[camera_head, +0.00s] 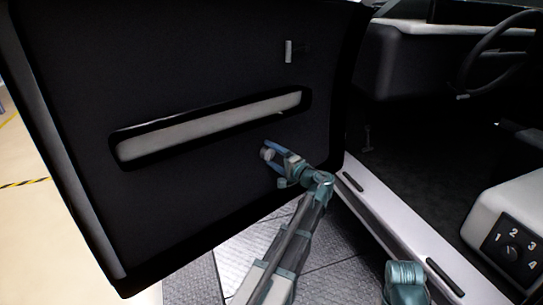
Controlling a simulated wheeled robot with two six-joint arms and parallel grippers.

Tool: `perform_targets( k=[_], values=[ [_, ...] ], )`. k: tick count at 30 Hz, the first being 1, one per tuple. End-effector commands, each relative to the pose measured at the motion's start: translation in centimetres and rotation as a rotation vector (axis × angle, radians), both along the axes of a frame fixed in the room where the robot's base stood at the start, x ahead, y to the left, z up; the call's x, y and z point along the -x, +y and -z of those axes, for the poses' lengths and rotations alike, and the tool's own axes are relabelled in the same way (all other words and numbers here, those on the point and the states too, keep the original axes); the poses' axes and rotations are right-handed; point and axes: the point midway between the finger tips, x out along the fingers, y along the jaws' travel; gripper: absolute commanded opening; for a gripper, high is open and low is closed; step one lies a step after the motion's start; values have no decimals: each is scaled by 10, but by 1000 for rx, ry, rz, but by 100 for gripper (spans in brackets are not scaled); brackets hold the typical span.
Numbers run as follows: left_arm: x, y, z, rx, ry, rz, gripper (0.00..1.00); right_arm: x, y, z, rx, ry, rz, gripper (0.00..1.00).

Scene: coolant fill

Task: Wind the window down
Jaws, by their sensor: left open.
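The open car door's dark inner panel (200,75) fills the left and middle of the view. My left gripper (271,151) is open at the lower right of this panel, its blue fingers pointing left towards the door. A small pale knob-like part (267,154) shows between or just behind the fingertips. It may be the window winder's knob, but the gripper hides most of it. I cannot tell whether the fingers touch it. The window glass is not in view. My right gripper is not in view.
A long pale recess (205,127) with a black rim crosses the door panel. The sill (400,235), steering wheel (495,55) and a numbered dial (509,252) are to the right.

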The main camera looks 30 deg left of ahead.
Motion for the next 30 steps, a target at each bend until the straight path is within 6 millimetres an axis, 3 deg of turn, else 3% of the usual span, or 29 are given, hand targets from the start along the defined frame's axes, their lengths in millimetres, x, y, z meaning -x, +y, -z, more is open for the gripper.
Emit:
perform_targets(
  k=[18, 24, 30],
  values=[
    [37, -109, 0, 1, 0, 4, 92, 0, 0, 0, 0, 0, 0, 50],
    [42, -125, 0, 0, 0, 2, 92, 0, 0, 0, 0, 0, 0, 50],
    [43, -128, 0, 0, 0, 1, 92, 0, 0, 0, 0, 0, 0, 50]
  ],
)
